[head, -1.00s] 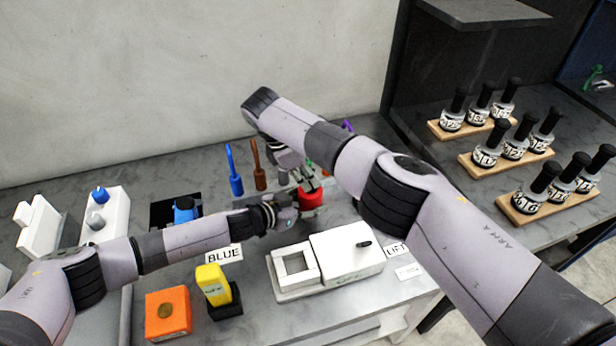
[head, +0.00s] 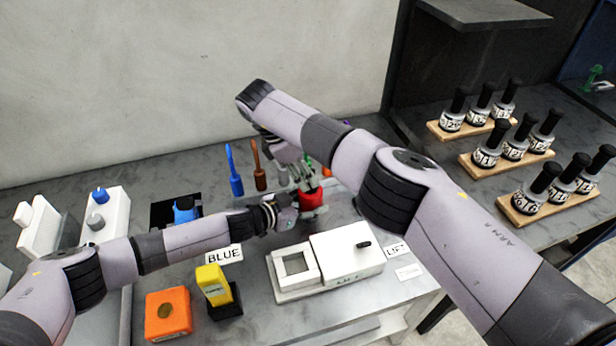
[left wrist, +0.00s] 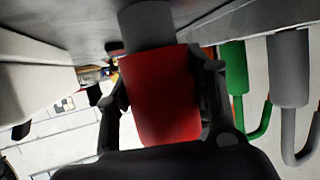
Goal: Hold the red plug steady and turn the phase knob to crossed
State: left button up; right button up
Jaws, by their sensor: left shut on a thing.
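The red plug (head: 314,203) stands on the bench in the middle of the head view. My left gripper (head: 296,211) reaches it from the left and is shut on it. In the left wrist view the red plug (left wrist: 160,95) fills the space between the two fingers, with a grey cylinder (left wrist: 146,24) at its upper end. My right gripper (head: 297,176) points down just above and behind the red plug; its fingertips are too small and overlapped to tell open from shut, or whether they touch anything. I cannot make out which part is the phase knob.
Blue (head: 235,180) and brown (head: 258,172) upright handles stand behind the left gripper. A white device (head: 345,250), a yellow block (head: 213,284) and an orange box (head: 168,314) are in front. Bottles on wooden racks (head: 508,169) stand at the right.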

jog(key=v, duration=1)
jog(key=shift+o, duration=0.2)
